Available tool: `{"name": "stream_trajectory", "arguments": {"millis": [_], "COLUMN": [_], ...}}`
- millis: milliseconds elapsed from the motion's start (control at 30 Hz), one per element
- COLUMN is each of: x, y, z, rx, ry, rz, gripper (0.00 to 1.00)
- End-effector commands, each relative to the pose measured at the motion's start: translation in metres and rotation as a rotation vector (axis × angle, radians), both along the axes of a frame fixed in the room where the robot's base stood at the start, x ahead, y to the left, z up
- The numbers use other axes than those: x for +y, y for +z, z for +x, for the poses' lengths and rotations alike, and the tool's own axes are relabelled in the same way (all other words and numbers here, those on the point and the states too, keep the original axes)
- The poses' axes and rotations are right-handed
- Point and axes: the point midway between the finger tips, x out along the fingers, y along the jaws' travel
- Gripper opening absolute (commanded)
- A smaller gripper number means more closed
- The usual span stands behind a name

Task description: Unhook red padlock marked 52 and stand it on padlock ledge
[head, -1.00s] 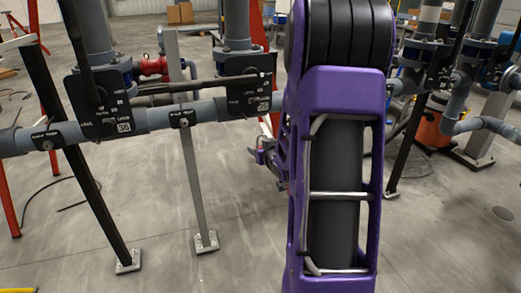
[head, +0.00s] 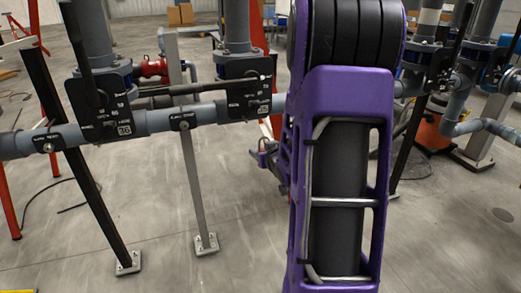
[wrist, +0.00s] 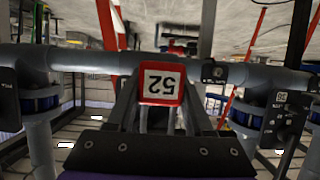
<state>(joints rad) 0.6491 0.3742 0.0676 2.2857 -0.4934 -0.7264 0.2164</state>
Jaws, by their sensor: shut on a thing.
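The red padlock marked 52 (wrist: 161,83) is in the middle of the wrist view, with its white number label facing the camera and reading upside down there. The wrist picture itself is inverted, with the floor at its top. My gripper (wrist: 155,112) is shut on the padlock, its dark fingers on either side. The padlock's shackle is mostly hidden. In the head view my gripper (head: 264,160) shows small beside my purple arm, which covers much of the scene. I cannot make out the padlock ledge in either view.
A grey horizontal pipe (head: 205,111) with black valve plates, one marked 36 (head: 124,130), runs across the left. Black valve levers stick out from it. A grey post (head: 196,185) and a dark slanted post (head: 75,160) stand below. Open concrete floor lies beneath.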

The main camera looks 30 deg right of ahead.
Motion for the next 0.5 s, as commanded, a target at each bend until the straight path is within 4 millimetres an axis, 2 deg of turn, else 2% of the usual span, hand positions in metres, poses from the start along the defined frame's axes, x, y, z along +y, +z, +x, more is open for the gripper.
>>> {"name": "stream_trajectory", "arguments": {"millis": [500], "x": [0.005], "y": [0.001], "z": [-0.026], "rx": [-0.002], "ry": [-0.002], "rz": [-0.001], "gripper": [0.00]}}
